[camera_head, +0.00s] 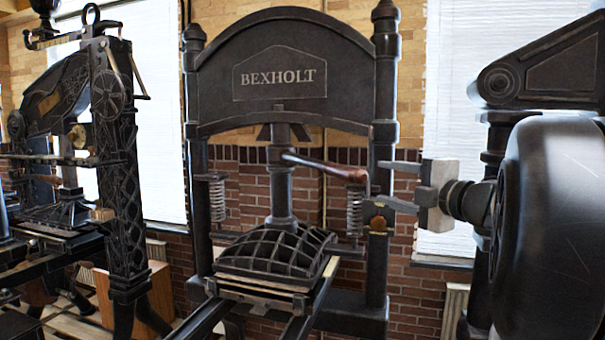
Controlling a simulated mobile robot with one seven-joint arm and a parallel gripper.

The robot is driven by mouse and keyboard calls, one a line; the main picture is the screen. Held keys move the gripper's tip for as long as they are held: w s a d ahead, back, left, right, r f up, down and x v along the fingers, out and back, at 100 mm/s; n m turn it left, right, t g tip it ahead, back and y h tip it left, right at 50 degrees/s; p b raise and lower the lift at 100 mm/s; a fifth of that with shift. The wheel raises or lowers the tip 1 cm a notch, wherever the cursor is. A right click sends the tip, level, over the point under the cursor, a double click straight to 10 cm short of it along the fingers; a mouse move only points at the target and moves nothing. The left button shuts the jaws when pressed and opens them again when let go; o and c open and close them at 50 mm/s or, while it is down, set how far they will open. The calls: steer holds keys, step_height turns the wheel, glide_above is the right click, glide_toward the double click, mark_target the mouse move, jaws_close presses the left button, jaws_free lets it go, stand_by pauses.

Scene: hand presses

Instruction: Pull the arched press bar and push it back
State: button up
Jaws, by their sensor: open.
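The arched press (280,60) stands in the middle, with a black arched head lettered BEXHOLT. Its bar (325,166) runs from the central column toward the right and ends in a brown wooden handle. The ribbed dome-shaped platen (275,256) sits below the column. My gripper (372,184) comes in from the right, in front of the press's right post. It is open, one finger above the other, with nothing between them. The handle's end is just left of the fingertips in the picture; I cannot tell the depth gap.
The press's right post (385,90) and a coil spring (354,212) are close to my fingers. Another ornate black press (112,150) stands at the left, by a wooden box (152,300). A brick wall (400,282) and bright windows are behind.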

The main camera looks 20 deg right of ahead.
mark_target(343, 173)
steer(key=p+x, duration=0.2)
steer(key=x, duration=1.4)
steer(key=shift+w, duration=0.3)
jaws_close()
steer(key=shift+a, duration=0.1)
